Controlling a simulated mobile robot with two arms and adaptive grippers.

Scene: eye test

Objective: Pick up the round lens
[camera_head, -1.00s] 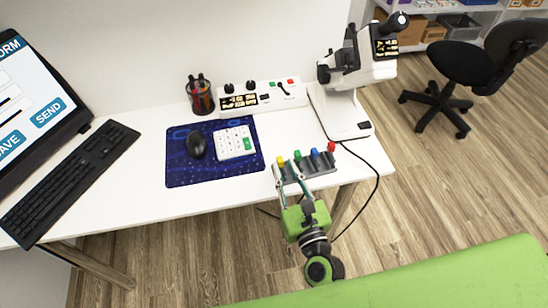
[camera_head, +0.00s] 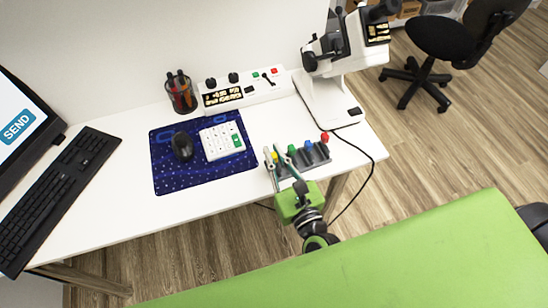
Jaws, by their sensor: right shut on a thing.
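A dark grey rack (camera_head: 312,157) stands at the front right of the white desk. It holds small pieces with yellow (camera_head: 275,156), green (camera_head: 291,149), blue (camera_head: 308,144) and red (camera_head: 325,138) tops. My right gripper (camera_head: 276,160), with a green body, is at the rack's left end. Its thin fingers are on either side of the yellow-topped piece and shut on it. The lower part of that piece is hidden by the fingers, and I cannot tell whether it is clear of the rack. I cannot make out for certain which piece is the round lens. My left gripper does not show.
A white microscope-like device (camera_head: 325,100) stands behind the rack, its black cable (camera_head: 372,170) looping over the desk edge. A blue mat (camera_head: 175,180) carries a mouse and keypad. A control box (camera_head: 265,88) and pen cup (camera_head: 181,93) stand behind. A green surface (camera_head: 400,260) fills the foreground.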

